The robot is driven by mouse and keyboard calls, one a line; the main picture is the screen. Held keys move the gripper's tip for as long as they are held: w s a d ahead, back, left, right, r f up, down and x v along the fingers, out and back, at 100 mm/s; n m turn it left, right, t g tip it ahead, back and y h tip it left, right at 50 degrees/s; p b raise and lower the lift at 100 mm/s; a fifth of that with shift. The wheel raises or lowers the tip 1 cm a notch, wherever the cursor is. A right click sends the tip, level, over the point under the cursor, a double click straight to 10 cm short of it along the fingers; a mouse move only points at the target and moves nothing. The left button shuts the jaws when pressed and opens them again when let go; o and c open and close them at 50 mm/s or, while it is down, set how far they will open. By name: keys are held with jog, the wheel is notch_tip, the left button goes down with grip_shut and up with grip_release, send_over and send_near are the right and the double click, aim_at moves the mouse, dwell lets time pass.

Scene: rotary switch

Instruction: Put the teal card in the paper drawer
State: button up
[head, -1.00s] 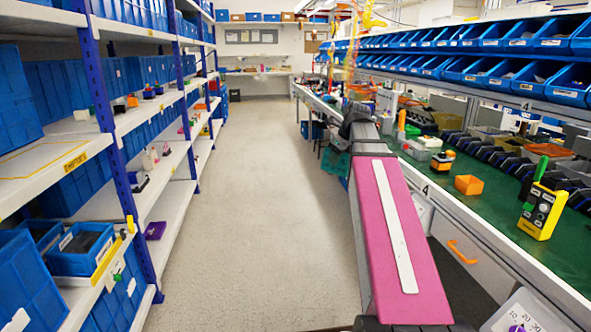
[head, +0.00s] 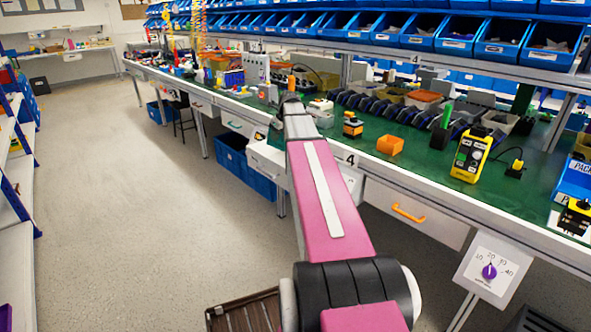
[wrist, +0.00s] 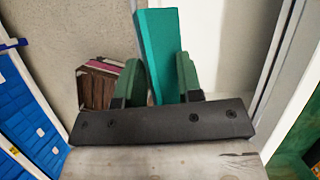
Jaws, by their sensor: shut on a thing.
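In the wrist view the teal card (wrist: 160,52) stands up between the two green fingers of my gripper (wrist: 160,80). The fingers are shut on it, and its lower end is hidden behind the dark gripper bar. In the head view my pink arm reaches forward beside the workbench, and the gripper and card cannot be made out. A drawer with an orange handle (head: 408,213) is under the bench at the right and looks closed. Other drawer fronts (head: 238,124) run along the bench to the left. I cannot tell which one is the paper drawer.
A purple rotary dial (head: 489,271) is on a white panel under the bench. A blue crate (head: 243,165) is below the bench. The floor at left is clear.

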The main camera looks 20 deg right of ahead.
jog(key=shift+m, duration=0.5)
jog(key=w+d+f, duration=0.1)
jog(key=f, duration=0.5)
jog(key=w+d+f, duration=0.2)
jog(key=f, duration=0.3)
jog(key=w+d+f, duration=0.2)
jog(key=f, duration=0.4)
jog(key=shift+f, duration=0.35)
jog(key=shift+a, duration=0.1)
jog(key=o, duration=1)
jog(key=shift+c, duration=0.2)
jog(key=v, duration=1.2)
jog(key=shift+a, duration=0.2)
